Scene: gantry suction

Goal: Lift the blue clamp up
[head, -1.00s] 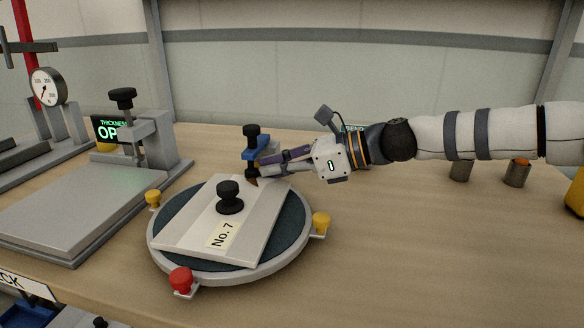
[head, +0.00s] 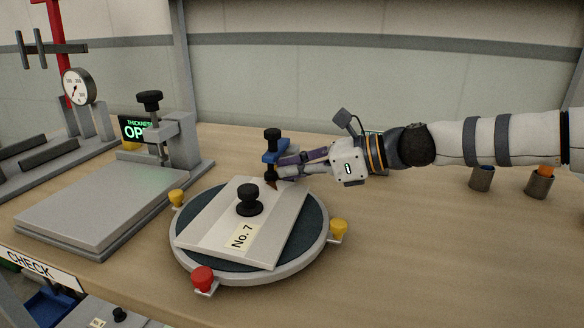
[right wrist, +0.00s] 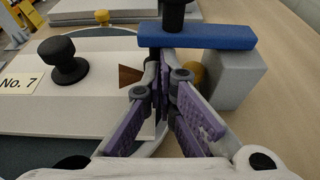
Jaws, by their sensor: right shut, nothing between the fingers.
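The blue clamp (head: 280,156) is a blue bar with a black knob (head: 272,135) on top. It stands at the back edge of the round turntable (head: 190,262), beside the pale plate marked No. 7 (head: 203,226). In the right wrist view the clamp's blue bar (right wrist: 205,37) crosses the top, over a grey block. My right gripper (head: 281,176) is shut and empty, with its purple fingers pointing left. Its fingertips (right wrist: 163,82) are below and just in front of the bar; I cannot tell whether they touch it. My left gripper is not in view.
The plate has a black knob (head: 249,199). Yellow knobs and a red knob (head: 203,278) sit around the turntable rim. A grey thickness gauge (head: 95,207) stands left, with a dial gauge (head: 79,87) behind. The table at right front is clear; two cups stand farther right.

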